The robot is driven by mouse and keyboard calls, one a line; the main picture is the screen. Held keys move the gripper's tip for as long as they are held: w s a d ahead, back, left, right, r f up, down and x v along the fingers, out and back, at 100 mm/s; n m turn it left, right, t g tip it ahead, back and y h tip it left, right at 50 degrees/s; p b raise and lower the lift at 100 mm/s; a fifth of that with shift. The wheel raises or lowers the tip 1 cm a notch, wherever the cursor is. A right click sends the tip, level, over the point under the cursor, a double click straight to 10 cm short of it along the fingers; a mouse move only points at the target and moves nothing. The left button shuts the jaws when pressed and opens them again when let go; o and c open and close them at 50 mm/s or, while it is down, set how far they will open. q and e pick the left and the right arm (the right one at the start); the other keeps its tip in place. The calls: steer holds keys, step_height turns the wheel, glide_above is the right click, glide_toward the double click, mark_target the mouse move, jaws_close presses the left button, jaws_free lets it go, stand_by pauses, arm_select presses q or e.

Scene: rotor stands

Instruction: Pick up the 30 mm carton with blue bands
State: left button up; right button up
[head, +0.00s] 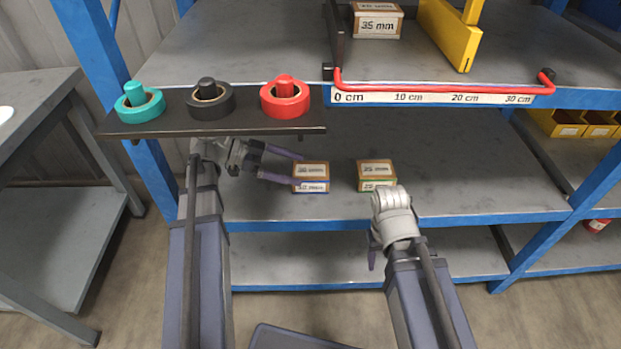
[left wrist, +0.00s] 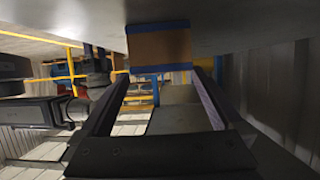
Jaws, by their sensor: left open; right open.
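The 30 mm carton with blue bands (head: 311,178) sits on the middle shelf, a brown box with white labels. In the left wrist view the carton (left wrist: 158,48) shows its plain brown side and blue bands, lined up between the fingertips. My left gripper (head: 297,168) is open at the carton's left end, one finger on the near side and one further back. I cannot tell whether the fingers touch it. My right gripper (head: 372,254) is mostly hidden by its own wrist; one finger shows near the shelf's front edge, away from the carton.
A 25 mm carton with green bands (head: 377,174) stands just right of the blue-banded one. A 35 mm carton (head: 376,22) is on the upper shelf. A dark rack with teal, black and red rolls (head: 211,122) hangs above my left arm. The shelf further right is clear.

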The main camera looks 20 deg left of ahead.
mark_target(311, 170)
arm_select(q)
steer(key=x, duration=0.1)
steer(key=b+x, duration=0.1)
steer(key=x, duration=0.3)
steer(key=shift+w+d+r, duration=0.15)
steer(key=shift+r, duration=0.1)
steer(key=c, duration=1.3)
steer(key=shift+r, duration=0.1)
step_height(311, 170, up, 10)
steer(key=p, duration=0.9)
steer(key=shift+p, duration=0.3)
